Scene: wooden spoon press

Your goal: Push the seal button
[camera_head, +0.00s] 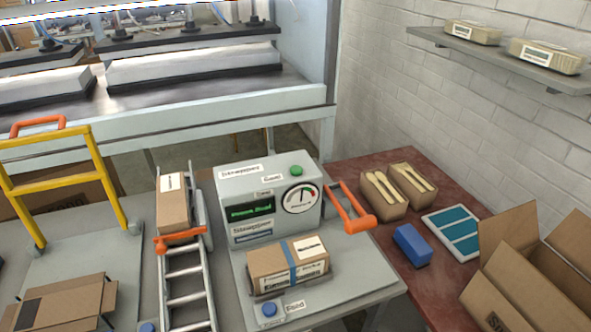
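A grey sealing machine (240,190) stands on the table at centre, with a lit green display (250,211) and a round dial (301,198). A round blue button (269,309) sits on the machine's front base plate, beside a small white label (295,306) that seems to read "Seal", though the print is blurred. A green button (296,171) is on top of the machine, next to another small label. A cardboard box with a blue band (275,268) rests on the plate just behind the blue button. Neither of my grippers shows in the head view.
An orange handle (357,222) stands at the machine's right. A metal ladder-like rack (186,285) with a box (173,205) lies to its left. Another blue button (147,327) is at the bottom edge. A blue block (412,246) and open carton (540,265) are at right.

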